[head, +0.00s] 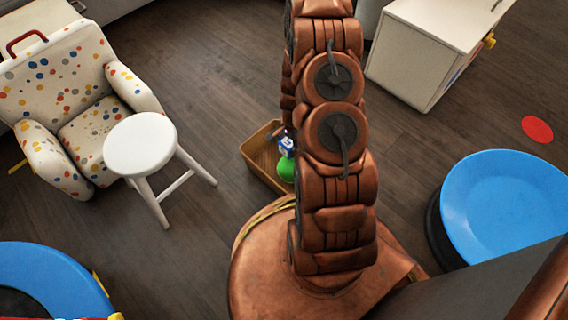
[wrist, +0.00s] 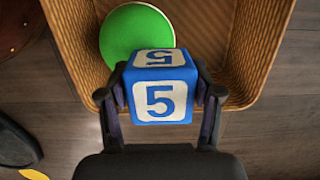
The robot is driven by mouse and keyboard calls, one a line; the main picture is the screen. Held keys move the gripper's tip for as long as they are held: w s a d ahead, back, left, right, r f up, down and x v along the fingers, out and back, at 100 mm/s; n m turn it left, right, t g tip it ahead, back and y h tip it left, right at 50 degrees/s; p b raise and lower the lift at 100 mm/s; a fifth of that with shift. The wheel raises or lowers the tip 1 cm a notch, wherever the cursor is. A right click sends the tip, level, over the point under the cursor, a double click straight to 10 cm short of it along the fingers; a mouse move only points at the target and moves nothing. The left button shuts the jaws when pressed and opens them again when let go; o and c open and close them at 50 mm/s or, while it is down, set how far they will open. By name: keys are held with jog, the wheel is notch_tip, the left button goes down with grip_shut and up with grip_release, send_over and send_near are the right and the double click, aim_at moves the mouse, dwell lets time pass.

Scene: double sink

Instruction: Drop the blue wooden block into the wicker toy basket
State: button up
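The blue wooden block (wrist: 160,99) has white faces marked with a blue 5. It sits between the fingertips of my gripper (wrist: 160,84) in the wrist view, with a finger against each side. The block also shows in the head view (head: 287,142), partly hidden by my arm. The wicker toy basket (wrist: 85,62) is tan and lies beyond the block in the wrist view. The block overlaps the basket's near rim there and appears held above it. In the head view the basket (head: 259,156) is partly hidden behind my arm.
A round green thing (wrist: 124,38) is inside the basket. A white stool (head: 140,145) and a dotted armchair (head: 70,85) stand left of the basket. A white cabinet (head: 425,50) and a blue round seat (head: 505,205) are at right.

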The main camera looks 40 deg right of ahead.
jog(key=o, duration=0.4)
jog(key=shift+r, duration=0.1)
jog(key=r, duration=0.3)
jog(key=d+r, duration=0.1)
jog(key=r, duration=0.6)
jog(key=shift+w+d+r, duration=0.15)
jog(key=shift+d+r, duration=0.2)
jog(key=shift+r, duration=0.45)
